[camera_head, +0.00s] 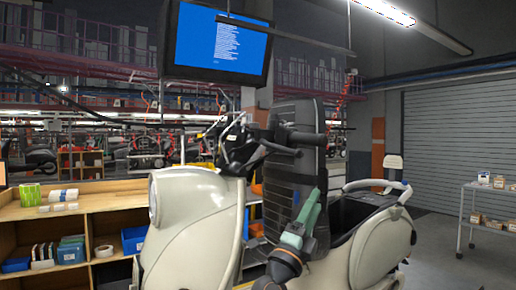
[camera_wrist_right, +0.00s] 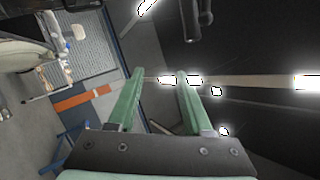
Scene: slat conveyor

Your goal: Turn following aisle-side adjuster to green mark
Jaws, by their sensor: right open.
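A pale cream scooter (camera_head: 192,215) stands in front of me in the head view, with black handlebars (camera_head: 236,148) at its top. My right gripper (camera_head: 312,200) has green fingers that point up, in front of the dark ridged upright part (camera_head: 283,190). In the right wrist view, the two green fingers of this gripper (camera_wrist_right: 158,77) are apart with nothing held between them. I cannot pick out the adjuster or a green mark in either view. My left gripper is not in view.
A wooden shelf (camera_head: 100,213) with boxes stands at the left. A blue-screened monitor (camera_head: 220,45) hangs above. A wheeled rack (camera_head: 487,188) stands at the right before a roller shutter (camera_head: 450,130). In the right wrist view, a dark rounded rod (camera_wrist_right: 193,20) shows beyond the fingertips.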

